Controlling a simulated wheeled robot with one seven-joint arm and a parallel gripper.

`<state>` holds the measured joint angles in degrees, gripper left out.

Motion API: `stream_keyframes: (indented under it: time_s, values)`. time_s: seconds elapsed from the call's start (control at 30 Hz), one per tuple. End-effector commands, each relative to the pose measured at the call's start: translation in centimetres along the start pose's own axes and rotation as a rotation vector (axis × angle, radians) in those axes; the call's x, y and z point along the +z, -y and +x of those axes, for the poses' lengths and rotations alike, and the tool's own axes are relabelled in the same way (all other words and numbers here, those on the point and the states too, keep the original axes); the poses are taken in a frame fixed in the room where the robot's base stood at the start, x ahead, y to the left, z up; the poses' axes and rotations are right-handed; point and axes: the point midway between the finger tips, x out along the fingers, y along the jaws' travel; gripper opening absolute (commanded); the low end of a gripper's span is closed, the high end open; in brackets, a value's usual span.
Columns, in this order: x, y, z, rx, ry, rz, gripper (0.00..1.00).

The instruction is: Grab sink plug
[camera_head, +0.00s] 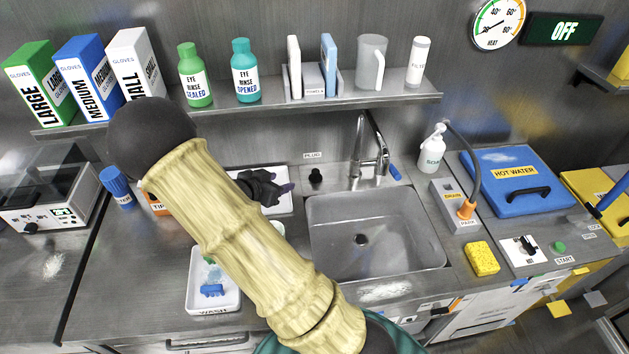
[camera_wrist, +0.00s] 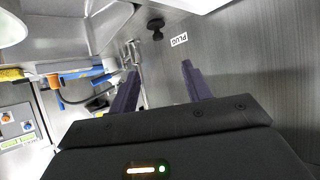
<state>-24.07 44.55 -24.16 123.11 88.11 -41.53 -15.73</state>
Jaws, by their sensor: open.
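The sink plug (camera_head: 316,176) is a small black knob. It stands on the counter behind the sink's left rear corner, below a PLUG label (camera_head: 312,155). In the wrist view the plug (camera_wrist: 155,27) is beyond my fingers, near the gap between them, beside the label (camera_wrist: 179,40). My gripper (camera_head: 288,187) is open and empty, a short way left of the plug, with its fingers pointing toward it. The same gripper (camera_wrist: 158,80) shows two dark purple fingers spread apart in the wrist view. The fingers are not touching the plug.
The steel sink (camera_head: 375,235) and faucet (camera_head: 379,160) lie right of the plug. A shelf (camera_head: 270,107) with bottles and glove boxes runs above. A white wash tray (camera_head: 199,300) is at the front. A soap bottle (camera_head: 432,150) and yellow sponge (camera_head: 481,259) stand further right.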

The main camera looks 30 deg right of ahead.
Motion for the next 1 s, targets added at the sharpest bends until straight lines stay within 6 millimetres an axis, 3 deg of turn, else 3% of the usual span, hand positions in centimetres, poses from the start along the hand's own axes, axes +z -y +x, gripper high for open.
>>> stream_keyframes:
  time_s: [0.47, 1.0]
  values:
    - [-0.1, -0.3, 0.7, 0.024, -0.022, 0.01, 0.48]
    - [-0.2, -0.6, 9.8, 0.026, -0.022, 0.009, 0.48]
